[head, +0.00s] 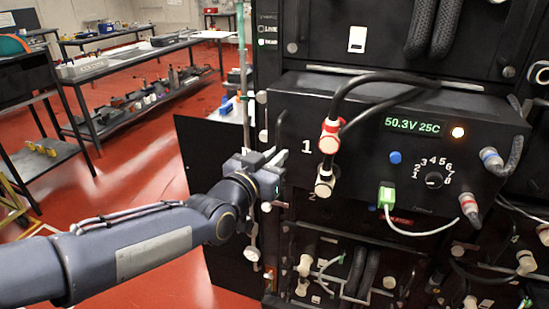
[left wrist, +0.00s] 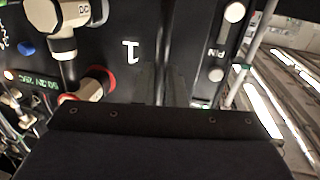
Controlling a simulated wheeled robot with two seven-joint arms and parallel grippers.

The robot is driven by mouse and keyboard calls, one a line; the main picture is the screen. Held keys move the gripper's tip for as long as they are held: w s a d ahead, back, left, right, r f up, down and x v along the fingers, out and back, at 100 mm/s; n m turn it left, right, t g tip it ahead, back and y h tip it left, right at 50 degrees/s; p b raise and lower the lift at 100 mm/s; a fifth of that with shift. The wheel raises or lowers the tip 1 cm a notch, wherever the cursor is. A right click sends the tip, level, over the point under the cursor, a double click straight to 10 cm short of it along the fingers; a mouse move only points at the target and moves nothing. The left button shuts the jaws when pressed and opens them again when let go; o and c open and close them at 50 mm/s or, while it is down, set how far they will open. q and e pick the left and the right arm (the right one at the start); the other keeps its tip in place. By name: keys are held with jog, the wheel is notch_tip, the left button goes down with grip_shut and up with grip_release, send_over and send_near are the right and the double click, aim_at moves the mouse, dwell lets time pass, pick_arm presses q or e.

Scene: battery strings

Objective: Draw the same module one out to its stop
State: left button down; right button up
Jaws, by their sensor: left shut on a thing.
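Module one (head: 350,170) is a black box marked "1" in the rack, with a lit display reading 50.3V 25C and an orange light. Its front stands out ahead of the rack frame. In the left wrist view the fingers (left wrist: 163,85) reach the module face (left wrist: 125,85) beside the upside-down "1". My right gripper is not in view.
A red-collared connector (head: 330,135) with a black cable and a green plug (head: 386,197) with a white cable are on the module front. Other modules with cables sit below. A black door panel (head: 215,160) stands open at left. Benches (head: 130,60) stand farther back.

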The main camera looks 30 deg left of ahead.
pick_arm(q)
jog(key=shift+d+r, duration=0.2)
jog(key=shift+r, duration=0.05)
jog(key=c, duration=1.6)
grip_release()
jog(key=shift+d, duration=0.15)
jog(key=shift+f, duration=0.1)
jog(key=shift+s+b, duration=0.3)
jog(key=shift+s, duration=3.65)
